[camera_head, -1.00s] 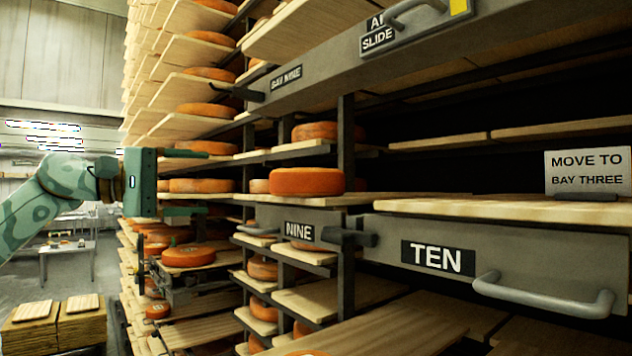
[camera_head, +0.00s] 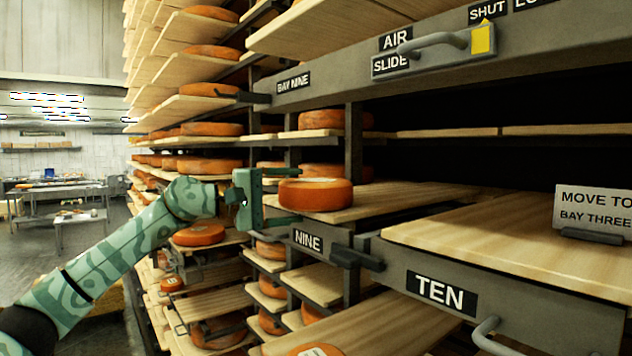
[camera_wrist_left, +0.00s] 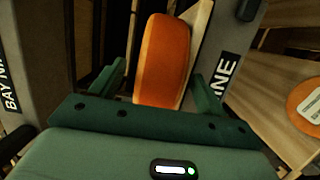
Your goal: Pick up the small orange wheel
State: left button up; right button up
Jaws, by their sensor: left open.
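An orange cheese wheel (camera_head: 316,194) lies flat on a wooden board above the NINE label in the head view. My left gripper (camera_head: 290,196) is at its left side, open, with one finger above the other and the near edge of the wheel between or just beyond the tips. In the left wrist view the same wheel (camera_wrist_left: 163,60) stands between the two green fingers (camera_wrist_left: 160,85), and no closed contact shows. My right gripper is out of view. Other orange wheels are around, so size alone does not clearly single one out.
Racks with several wheels rise behind and below. A drawer front marked TEN (camera_head: 442,291) with a handle is at right, with a bare board (camera_head: 500,235) and a MOVE TO BAY THREE sign (camera_head: 594,211). A metal rail (camera_head: 400,75) crosses above.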

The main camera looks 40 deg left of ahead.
pick_arm(q)
jog(key=shift+c, duration=0.8)
grip_shut()
jog(key=shift+r, duration=0.1)
jog(key=shift+r, duration=0.1)
